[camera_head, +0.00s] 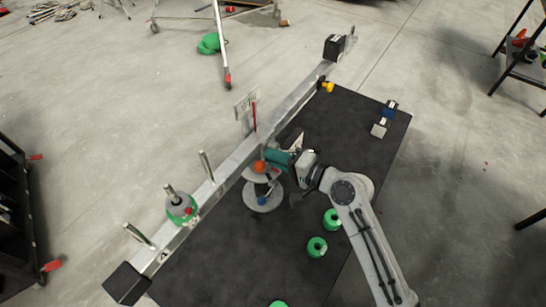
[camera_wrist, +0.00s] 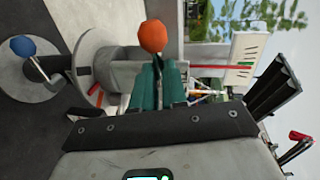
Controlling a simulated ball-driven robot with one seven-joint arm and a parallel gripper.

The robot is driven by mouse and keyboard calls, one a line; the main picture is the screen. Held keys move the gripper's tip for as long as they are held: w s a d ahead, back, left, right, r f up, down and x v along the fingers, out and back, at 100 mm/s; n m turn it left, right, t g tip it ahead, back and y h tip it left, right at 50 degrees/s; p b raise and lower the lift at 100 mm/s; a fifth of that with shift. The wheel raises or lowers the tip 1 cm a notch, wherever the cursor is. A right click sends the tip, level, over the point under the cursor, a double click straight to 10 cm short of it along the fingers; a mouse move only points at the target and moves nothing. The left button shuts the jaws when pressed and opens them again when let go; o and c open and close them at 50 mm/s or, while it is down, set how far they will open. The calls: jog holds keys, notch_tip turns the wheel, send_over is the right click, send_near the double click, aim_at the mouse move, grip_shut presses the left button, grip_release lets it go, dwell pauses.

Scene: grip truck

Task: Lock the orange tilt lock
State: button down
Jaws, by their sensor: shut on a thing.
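The orange tilt lock (camera_head: 259,166) is a round orange knob on a short lever at the hub of the beam's stand. In the wrist view the orange knob (camera_wrist: 153,36) stands just beyond my teal fingertips. My gripper (camera_head: 270,159) reaches in from the right. In the wrist view my gripper (camera_wrist: 158,72) is shut on the tilt lock's lever, just below the knob. The fingers hide most of the lever, so its exact angle is unclear.
A blue knob (camera_wrist: 22,46) on a bent handle sits at the round base. The long grey beam (camera_head: 225,172) crosses above the black table (camera_head: 350,140), carrying a green weight (camera_head: 181,208) and upright pegs. Green rings (camera_head: 317,247) lie near my arm. A white scale plate (camera_wrist: 247,62) stands close by.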

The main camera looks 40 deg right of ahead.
jog(key=shift+r+m+p, duration=0.15)
jog(key=shift+m+p, duration=0.15)
jog(key=shift+m, duration=0.1)
dwell(0.3)
jog(key=c, duration=1.2)
grip_release()
jog(key=shift+o, duration=0.2)
jog(key=b+v, duration=0.2)
jog(key=v, duration=0.9)
jog(key=shift+b, duration=0.3)
jog(key=shift+w+d, duration=0.15)
